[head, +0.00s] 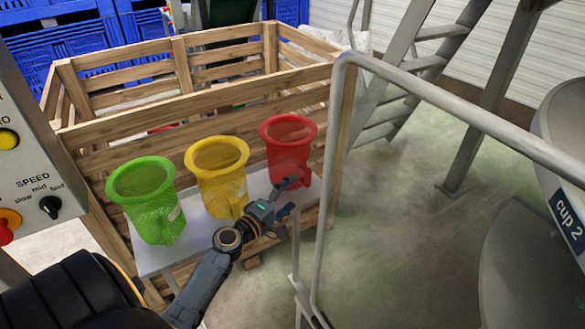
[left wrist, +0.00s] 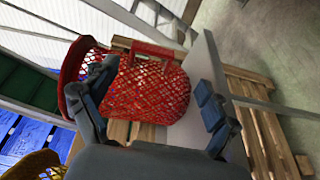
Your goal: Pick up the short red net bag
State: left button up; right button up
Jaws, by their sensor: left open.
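My left gripper (head: 289,197) is open, at the near lower side of the red bag. In the left wrist view, one finger of my left gripper (left wrist: 155,85) overlaps the bag's left part and the other is over the shelf to its right. I cannot tell whether either finger touches the mesh. My right gripper is not in view.
A yellow net bag (head: 222,180) and a green one (head: 148,205) stand left of the red one on the pale shelf (head: 150,258). A wooden crate (head: 225,98) is behind. A grey handrail (head: 328,190) rises close to the right. A control panel (head: 35,160) is at left.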

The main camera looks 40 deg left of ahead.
aim_at(307, 175)
pick_arm(q)
jog(key=shift+w+r, duration=0.2)
jog(key=shift+w, duration=0.6)
jog(key=shift+w+r, duration=0.15)
jog(key=shift+w, duration=0.95)
jog(key=w+p, duration=0.1)
jog(key=w, duration=0.3)
jog(key=shift+w+a, duration=0.1)
jog(key=shift+w, duration=0.3)
jog(key=shift+s+r, duration=0.1)
jog(key=c, duration=1)
jog(key=shift+c, duration=0.3)
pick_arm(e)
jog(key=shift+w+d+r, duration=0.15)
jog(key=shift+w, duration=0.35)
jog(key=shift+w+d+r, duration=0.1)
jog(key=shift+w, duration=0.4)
